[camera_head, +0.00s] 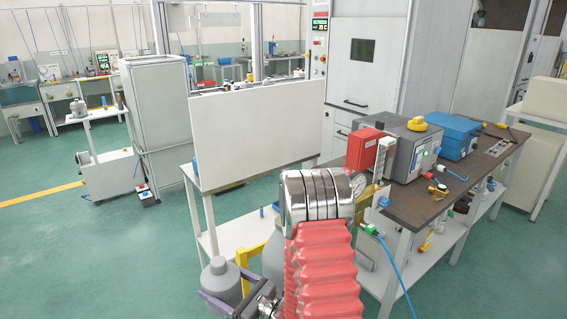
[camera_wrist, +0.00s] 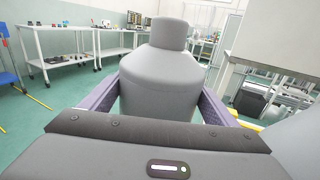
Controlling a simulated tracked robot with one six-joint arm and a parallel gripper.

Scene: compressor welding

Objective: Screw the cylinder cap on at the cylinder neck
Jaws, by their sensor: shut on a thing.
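The grey cylinder cap (camera_head: 220,278), a rounded body with a narrower top, is held upright between the purple jaws of my gripper (camera_head: 224,292) at the bottom of the head view. In the wrist view the cap (camera_wrist: 165,82) fills the space between the two jaws (camera_wrist: 160,100), which are shut on it. A grey rounded body, apparently the cylinder (camera_head: 272,255), shows just right of the cap, largely hidden behind my red-sleeved arm. A similar grey curved surface (camera_wrist: 300,145) is cut off at the right edge of the wrist view. The cylinder neck is not clearly visible.
A yellow frame (camera_head: 243,262) stands between cap and grey body. A white panel (camera_head: 262,132) rises from the bench behind. A brown-topped bench (camera_head: 408,202) at right carries a red box (camera_head: 371,151) and grey and blue machines. Green floor (camera_head: 60,250) at left is clear.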

